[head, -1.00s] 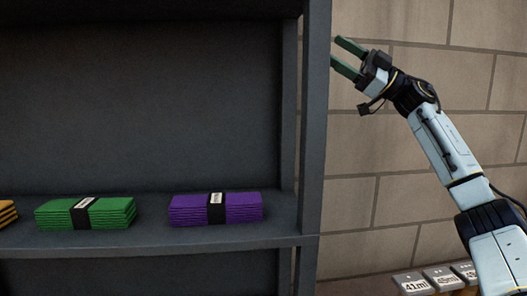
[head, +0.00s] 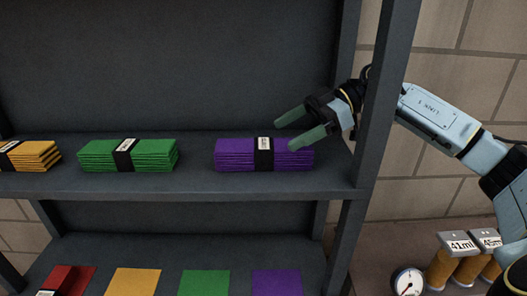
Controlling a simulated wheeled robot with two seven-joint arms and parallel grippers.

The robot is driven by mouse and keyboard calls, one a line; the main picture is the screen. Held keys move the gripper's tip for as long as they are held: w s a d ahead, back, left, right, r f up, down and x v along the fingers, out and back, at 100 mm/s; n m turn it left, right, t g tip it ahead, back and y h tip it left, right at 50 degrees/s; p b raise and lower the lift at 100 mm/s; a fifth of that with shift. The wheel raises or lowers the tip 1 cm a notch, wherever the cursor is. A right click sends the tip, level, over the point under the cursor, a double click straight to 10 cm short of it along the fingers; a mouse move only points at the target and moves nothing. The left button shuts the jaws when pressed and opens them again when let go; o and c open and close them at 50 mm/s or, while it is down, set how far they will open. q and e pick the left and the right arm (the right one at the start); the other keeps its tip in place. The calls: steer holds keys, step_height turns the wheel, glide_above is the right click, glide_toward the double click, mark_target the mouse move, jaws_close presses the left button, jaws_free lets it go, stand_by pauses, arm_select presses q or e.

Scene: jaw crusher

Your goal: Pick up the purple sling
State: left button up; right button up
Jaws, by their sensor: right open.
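The purple sling (head: 236,154) is a folded stack with a black band and white label, lying on the upper shelf at its right end. My right gripper (head: 284,133) is open and empty. Its two green fingers point left, over the right part of the sling in the picture, and the lower fingertip covers a little of the sling's upper edge. I cannot tell whether it touches. My right arm passes behind the shelf's front right post. My left gripper is not in view.
A green sling (head: 155,154) and a yellow sling (head: 38,156) lie further left on the shelf (head: 200,190). The front right post (head: 385,100) stands by my arm. Below are a red sling (head: 72,279) and coloured patches. A gauge (head: 408,282) and labelled cylinders (head: 440,268) stand at lower right.

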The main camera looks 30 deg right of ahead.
mark_target(264, 144)
steer(key=shift+w+a+f, duration=0.1)
steer(key=shift+a, duration=0.15)
steer(key=x, duration=0.2)
steer(key=p+x, duration=0.1)
steer(key=x, duration=0.2)
steer(key=shift+w+d, duration=0.15)
steer(key=shift+w, duration=0.1)
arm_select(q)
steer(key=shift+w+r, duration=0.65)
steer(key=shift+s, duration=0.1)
arm_select(e)
steer(key=shift+c, duration=0.4)
steer(key=shift+c, duration=1.1)
steer(key=shift+s, duration=0.1)
steer(key=c, duration=1.1)
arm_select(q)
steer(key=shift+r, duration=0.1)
arm_select(e)
steer(key=c, duration=0.3)
